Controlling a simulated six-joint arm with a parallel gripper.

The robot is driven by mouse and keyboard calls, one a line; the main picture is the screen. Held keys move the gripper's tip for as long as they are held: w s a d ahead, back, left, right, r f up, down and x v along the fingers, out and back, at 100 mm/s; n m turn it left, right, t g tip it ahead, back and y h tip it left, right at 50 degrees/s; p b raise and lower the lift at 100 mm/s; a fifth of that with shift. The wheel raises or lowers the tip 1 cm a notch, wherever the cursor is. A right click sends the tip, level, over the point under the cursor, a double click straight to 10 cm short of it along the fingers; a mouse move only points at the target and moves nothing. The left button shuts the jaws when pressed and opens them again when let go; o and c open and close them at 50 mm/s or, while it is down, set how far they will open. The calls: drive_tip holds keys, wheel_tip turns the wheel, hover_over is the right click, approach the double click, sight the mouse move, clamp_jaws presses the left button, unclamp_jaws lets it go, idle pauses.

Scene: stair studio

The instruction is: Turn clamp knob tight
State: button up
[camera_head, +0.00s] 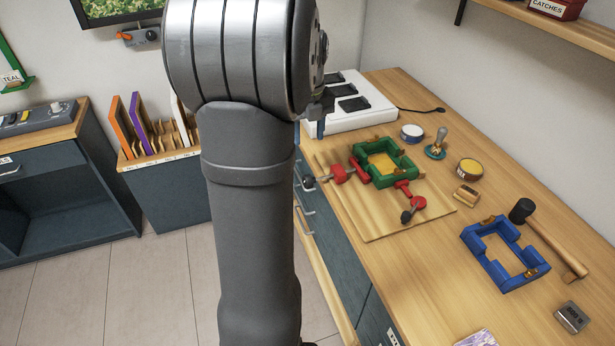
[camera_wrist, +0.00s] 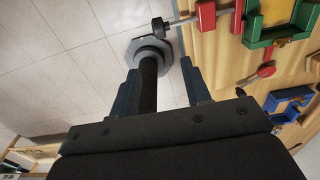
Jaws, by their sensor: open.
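A green frame (camera_head: 399,157) sits on a wooden board, with red clamps at its left and front sides. The left clamp (camera_head: 340,174) ends in a black knob (camera_head: 308,183) over the board's left edge. The front clamp (camera_head: 404,188) has another black knob (camera_head: 407,216). In the wrist view, one black knob (camera_wrist: 158,25) is at the top and another (camera_wrist: 240,92) is at right. My gripper (camera_wrist: 160,68) is open, its fingers apart and clear of both knobs. In the head view my arm hides most of it.
A blue frame (camera_head: 487,258), a mallet (camera_head: 560,245), a stamp (camera_head: 437,143), round tins and a small metal block (camera_head: 571,317) are on the bench. A white device (camera_head: 347,104) stands behind the board. Floor is open left of the bench.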

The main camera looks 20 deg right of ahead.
wheel_tip(320, 180, down, 16)
idle(0.4)
drive_tip(key=c, duration=0.8)
